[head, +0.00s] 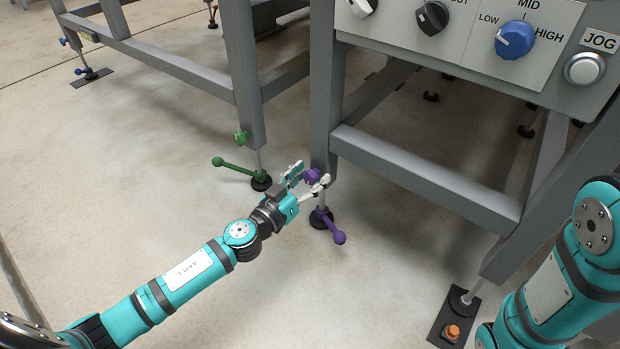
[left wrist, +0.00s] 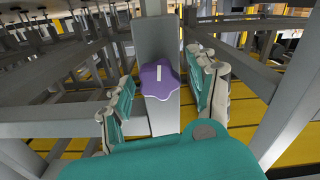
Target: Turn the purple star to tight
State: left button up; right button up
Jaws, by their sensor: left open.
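The purple star (head: 312,176) is a lobed knob low on the grey table leg, just above its levelling foot. In the left wrist view the purple star (left wrist: 160,82) faces me, with a short white mark that looks close to upright. My left gripper (head: 308,178) is open at the knob. In the left wrist view its fingers stand on both sides of the star, with visible gaps, so it is not gripped. Any tight or loose label is not readable. My right gripper is out of view; only part of that arm shows at the right.
A purple lever (head: 328,224) sticks out from the foot below the star. A green star knob (head: 241,137) and green lever (head: 235,170) are on the neighbouring leg. A control panel (head: 470,40) with knobs is above. Open floor lies in front.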

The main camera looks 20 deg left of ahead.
pick_arm(q)
jog(key=shift+w, duration=0.1)
jog(key=c, duration=1.2)
